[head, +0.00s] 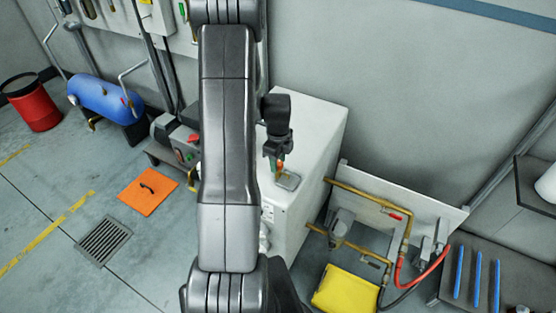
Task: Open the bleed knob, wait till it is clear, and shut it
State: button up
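My gripper (278,160) points down over the top of a white cabinet (318,125), right of my arm. A small orange and green piece (280,168) shows at its fingertips. It is too small to tell whether the fingers are closed on it. Just below lies a small grey plate (289,181) on the cabinet top. I cannot make out for certain which part is the bleed knob. My arm hides the left part of the cabinet. Brass pipes (360,194) with a red handle (395,216) run to the right of the cabinet.
A blue tank (104,99) and a red bin (33,103) stand at the left. A machine with a red part (193,138) sits behind my arm. Left floor is mostly clear.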

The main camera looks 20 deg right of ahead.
jog(key=c, duration=0.6)
jog(key=shift+c, duration=0.2)
